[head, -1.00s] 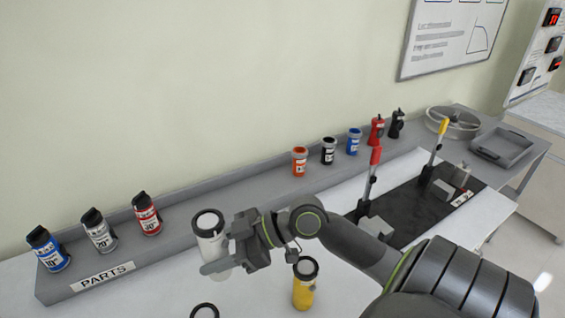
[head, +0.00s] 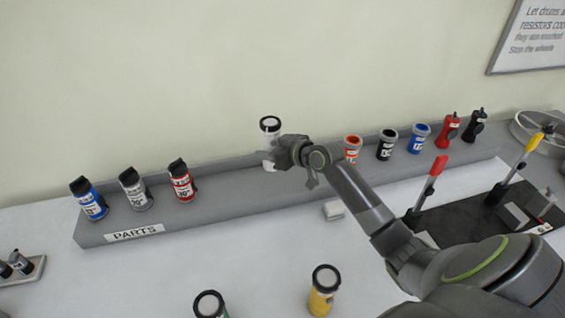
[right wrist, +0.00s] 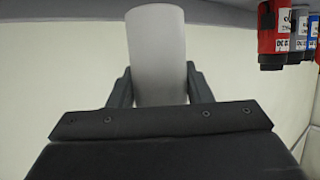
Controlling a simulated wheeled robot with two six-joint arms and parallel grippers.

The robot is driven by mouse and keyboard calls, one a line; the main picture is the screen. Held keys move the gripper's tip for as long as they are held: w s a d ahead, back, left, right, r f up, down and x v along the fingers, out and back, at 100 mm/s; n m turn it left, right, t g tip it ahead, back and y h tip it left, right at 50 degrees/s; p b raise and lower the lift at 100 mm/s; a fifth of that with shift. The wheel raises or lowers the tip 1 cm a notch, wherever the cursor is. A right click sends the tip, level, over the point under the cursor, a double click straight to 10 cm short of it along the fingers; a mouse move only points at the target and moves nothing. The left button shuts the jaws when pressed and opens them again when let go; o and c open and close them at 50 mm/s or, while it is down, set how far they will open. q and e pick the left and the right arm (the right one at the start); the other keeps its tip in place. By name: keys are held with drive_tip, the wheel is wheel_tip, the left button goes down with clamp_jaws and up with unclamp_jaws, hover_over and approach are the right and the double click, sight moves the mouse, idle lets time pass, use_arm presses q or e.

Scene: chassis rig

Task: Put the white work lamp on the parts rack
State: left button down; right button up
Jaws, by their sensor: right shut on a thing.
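The white work lamp (head: 270,126) has a dark ring at its top and stands roughly upright in my right gripper (head: 272,158). The gripper is shut on it; in the right wrist view the lamp's pale body (right wrist: 158,55) sits between the two fingers (right wrist: 160,88). In the head view the lamp is over the rear part of the grey parts rack (head: 225,188), between the red-labelled canister and the orange one. The gripper hides its lower part, and I cannot tell whether it touches the rack. My left gripper is not in view.
Blue, white and red canisters (head: 181,181) stand at the rack's left. Orange, black and blue pots (head: 418,138) and red and black bottles stand at its right. A yellow lamp (head: 322,295) and a green one (head: 209,306) stand on the table in front.

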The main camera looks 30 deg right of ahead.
drive_tip(key=shift+f, duration=2.5)
drive_tip(key=shift+a, duration=0.1)
drive_tip(key=shift+f, duration=0.1)
drive_tip(key=o, duration=1.2)
drive_tip(key=shift+b+v, duration=0.45)
drive_tip(key=shift+v, duration=5.65)
